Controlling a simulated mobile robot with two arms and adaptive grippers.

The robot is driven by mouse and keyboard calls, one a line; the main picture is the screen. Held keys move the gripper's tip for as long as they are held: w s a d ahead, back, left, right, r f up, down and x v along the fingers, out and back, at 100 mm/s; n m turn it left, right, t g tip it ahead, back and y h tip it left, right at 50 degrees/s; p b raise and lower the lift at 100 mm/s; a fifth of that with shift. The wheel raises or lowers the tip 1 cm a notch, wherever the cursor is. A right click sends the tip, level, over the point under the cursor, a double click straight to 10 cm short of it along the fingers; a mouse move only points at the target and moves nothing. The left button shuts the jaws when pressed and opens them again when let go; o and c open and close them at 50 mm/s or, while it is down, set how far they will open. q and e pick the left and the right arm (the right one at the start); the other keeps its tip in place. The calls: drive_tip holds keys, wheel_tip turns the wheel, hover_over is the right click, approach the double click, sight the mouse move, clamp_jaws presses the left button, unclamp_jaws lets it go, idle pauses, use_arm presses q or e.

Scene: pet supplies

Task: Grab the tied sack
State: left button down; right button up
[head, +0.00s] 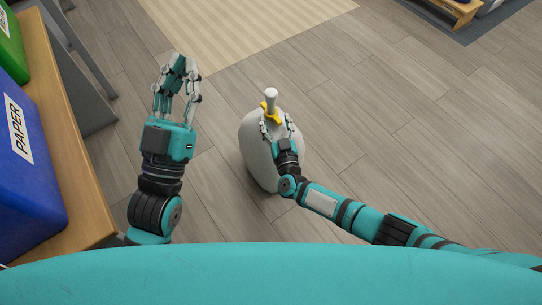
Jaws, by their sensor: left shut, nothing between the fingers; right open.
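The tied sack (257,160) is a rounded white bag standing on the wooden floor, with a yellow tie (269,108) around its neck and a pale gathered top (271,95). My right gripper (277,121) is open at the upper part of the sack, just below the tie, with a finger to each side. I cannot tell whether the fingers touch the sack. My forearm and hand hide part of the sack's right side. My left gripper (178,62) is shut and empty, raised to the left of the sack and well apart from it.
A wooden bench (75,190) at the left holds a blue bin marked PAPER (30,165) and a green bin (10,45). A beige striped rug (235,28) lies beyond the sack. A dark mat (465,20) is at the upper right. The floor right of the sack is clear.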

drive_tip(key=b+x, duration=0.1)
drive_tip(key=x, duration=0.1)
drive_tip(key=shift+w, duration=0.25)
use_arm(q)
drive_tip(key=s+r+t, duration=0.1)
drive_tip(key=s+r, duration=0.1)
drive_tip(key=s+r+t+h, duration=0.1)
drive_tip(key=r+t, duration=0.1)
drive_tip(key=shift+s+a, duration=0.2)
drive_tip(key=shift+s, duration=0.2)
use_arm(e)
clamp_jaws()
drive_tip(key=shift+a+r, duration=0.1)
drive_tip(key=shift+r, duration=0.15)
use_arm(q)
drive_tip(key=shift+w, duration=0.1)
